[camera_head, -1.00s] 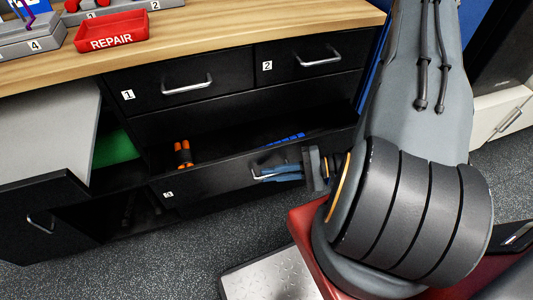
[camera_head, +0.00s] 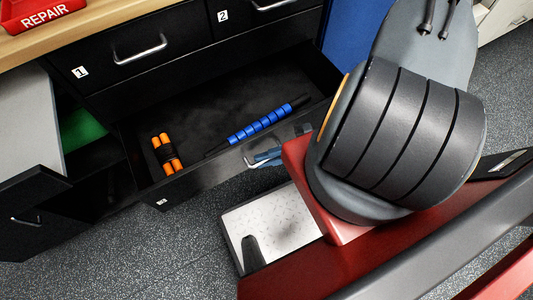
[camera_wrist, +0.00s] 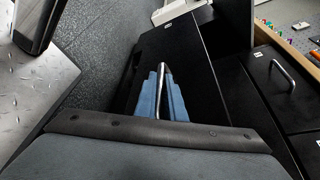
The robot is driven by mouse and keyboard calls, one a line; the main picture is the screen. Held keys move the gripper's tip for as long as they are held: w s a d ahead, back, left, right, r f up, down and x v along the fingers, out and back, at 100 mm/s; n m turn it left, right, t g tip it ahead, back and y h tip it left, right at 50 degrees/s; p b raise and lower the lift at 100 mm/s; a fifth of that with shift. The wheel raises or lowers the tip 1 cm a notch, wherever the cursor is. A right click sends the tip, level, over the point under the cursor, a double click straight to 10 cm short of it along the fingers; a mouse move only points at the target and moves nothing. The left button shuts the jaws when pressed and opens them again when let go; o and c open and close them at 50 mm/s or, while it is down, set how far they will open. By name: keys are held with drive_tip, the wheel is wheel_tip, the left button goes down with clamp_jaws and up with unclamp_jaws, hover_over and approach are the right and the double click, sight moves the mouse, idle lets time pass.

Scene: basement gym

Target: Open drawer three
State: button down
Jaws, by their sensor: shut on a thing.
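Drawer three (camera_head: 205,180) is a black drawer below drawers 1 and 2, and it stands pulled well out from the cabinet. Its label (camera_head: 161,203) is at the lower left of its front. Inside lie a blue massage stick (camera_head: 254,127) and orange-and-black handles (camera_head: 166,154). My gripper (camera_head: 264,159), with blue fingers, is at the right half of the drawer front, shut on the silver handle (camera_head: 247,158). In the wrist view the blue fingers (camera_wrist: 160,98) close around the handle bar (camera_wrist: 164,80). My arm hides the drawer's right end.
Drawers 1 (camera_head: 138,47) and 2 (camera_head: 262,8) above are shut. A cabinet door (camera_head: 30,215) stands open at the left. A red REPAIR tray (camera_head: 40,12) is on the wooden top.

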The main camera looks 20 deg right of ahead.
drive_tip(key=c, duration=2.1)
unclamp_jaws()
drive_tip(key=v, duration=0.8)
drive_tip(key=shift+r, duration=0.15)
